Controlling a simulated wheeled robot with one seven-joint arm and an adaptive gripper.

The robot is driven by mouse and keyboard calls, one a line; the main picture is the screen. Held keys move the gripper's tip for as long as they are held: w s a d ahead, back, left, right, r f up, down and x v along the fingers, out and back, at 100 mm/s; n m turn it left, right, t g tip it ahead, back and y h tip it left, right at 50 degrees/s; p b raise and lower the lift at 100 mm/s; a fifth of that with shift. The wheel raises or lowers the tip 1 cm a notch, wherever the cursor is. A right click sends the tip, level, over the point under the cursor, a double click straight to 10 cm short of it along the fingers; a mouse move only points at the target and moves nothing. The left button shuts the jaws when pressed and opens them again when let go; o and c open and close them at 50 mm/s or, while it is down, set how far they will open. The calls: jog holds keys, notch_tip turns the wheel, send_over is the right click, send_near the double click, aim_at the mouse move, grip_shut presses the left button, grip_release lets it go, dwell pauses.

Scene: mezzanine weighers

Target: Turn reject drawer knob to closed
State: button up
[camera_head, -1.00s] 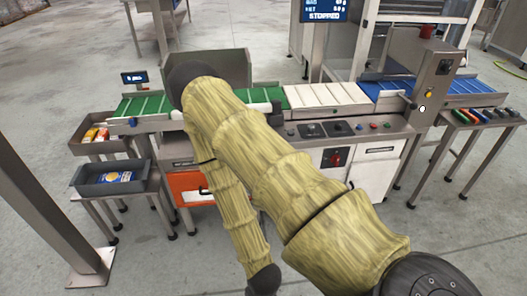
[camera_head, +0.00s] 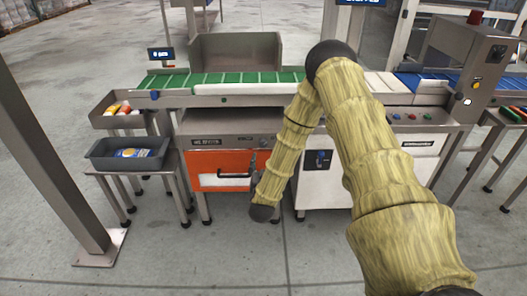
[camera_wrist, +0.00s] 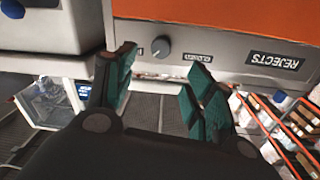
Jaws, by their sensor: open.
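The reject drawer (camera_head: 222,178) has an orange front with a pale handle and sits shut in the grey cabinet under the green belt. In the wrist view, which is upside down, the grey round knob (camera_wrist: 160,45) sits on the grey strip beside the drawer's orange face. Small labels flank it; the one on its left is partly hidden by a finger. I cannot tell its setting. My gripper (camera_wrist: 160,68) is open and empty, its green-padded fingers on either side of the knob in view, apparently short of it. A "REJECTS" label (camera_wrist: 275,61) is on the strip.
A white cabinet with a dark rotary switch (camera_head: 319,160) stands right of the drawer, partly behind my arm. A dark tray (camera_head: 128,153) stands on a stand at the left, near a steel post (camera_head: 50,140). The floor in front is clear.

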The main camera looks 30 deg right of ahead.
aim_at(263, 145)
jog(key=x, duration=1)
jog(key=shift+w+d, duration=0.1)
jog(key=shift+w, duration=0.05)
jog(key=shift+c, duration=0.4)
jog(key=c, duration=1)
